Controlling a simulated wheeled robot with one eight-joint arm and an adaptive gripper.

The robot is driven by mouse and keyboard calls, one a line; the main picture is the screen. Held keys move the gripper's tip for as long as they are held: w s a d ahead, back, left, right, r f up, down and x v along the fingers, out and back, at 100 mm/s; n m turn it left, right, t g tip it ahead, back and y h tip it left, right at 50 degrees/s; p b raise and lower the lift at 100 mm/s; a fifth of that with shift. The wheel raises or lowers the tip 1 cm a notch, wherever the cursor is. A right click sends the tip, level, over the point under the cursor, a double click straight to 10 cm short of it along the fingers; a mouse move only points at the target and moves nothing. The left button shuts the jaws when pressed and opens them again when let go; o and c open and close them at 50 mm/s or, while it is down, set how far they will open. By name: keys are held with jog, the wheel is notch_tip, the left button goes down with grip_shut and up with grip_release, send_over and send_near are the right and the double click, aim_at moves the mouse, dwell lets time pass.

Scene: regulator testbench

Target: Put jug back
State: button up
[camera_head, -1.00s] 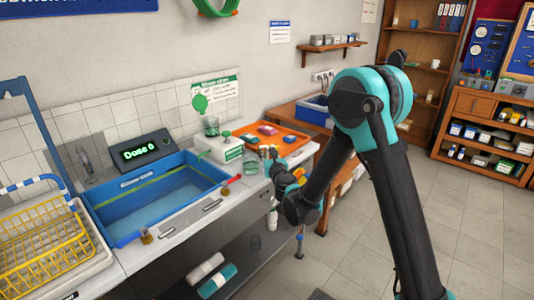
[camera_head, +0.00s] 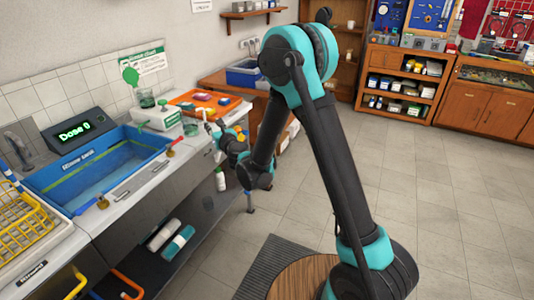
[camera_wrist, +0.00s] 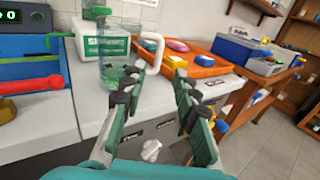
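A clear, teal-tinted glass vessel, apparently the jug (camera_wrist: 118,65), stands upright on the counter in front of a white box with a green label (camera_wrist: 92,47). A white looped handle shows at its right; I cannot tell which body it joins. In the head view the vessel (camera_head: 190,126) is small, close to my gripper (camera_head: 212,128). In the wrist view my gripper (camera_wrist: 158,75) is open, with nothing between its fingers. The left finger overlaps the vessel's right edge; contact is unclear. Another glass vessel (camera_head: 146,98) sits on the white box.
A blue basin (camera_head: 90,178) with a "Dose 0" display (camera_head: 74,132) lies left of the white box. An orange tray (camera_wrist: 200,66) with coloured blocks lies to the right. A yellow rack (camera_head: 22,224) is at far left. The floor at right is open.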

jog(key=s+d+r+n+g, duration=0.2)
jog(key=s+d+n, duration=0.2)
jog(key=d+n, duration=0.4)
jog(key=s+d+r+n+g, duration=0.2)
jog(key=s+d+n, duration=0.1)
jog(key=d+n, duration=0.45)
jog(key=s+d+f+n+g+h, duration=0.2)
jog(key=s+d+f+n+h, duration=0.1)
jog(key=s+d, duration=0.5)
jog(key=s+d+f+n+g+h, duration=0.2)
jog(key=s+d+f+n, duration=0.4)
jog(key=d, duration=0.6)
jog(key=s+d+f+n+g+h, duration=0.2)
jog(key=s+d+f+n+h, duration=0.2)
jog(key=s+d, duration=0.6)
jog(key=shift+s+d+f+n+g+h, duration=0.25)
jog(key=shift+s+f+n+g+h, duration=0.15)
jog(key=shift+s+f+n, duration=0.25)
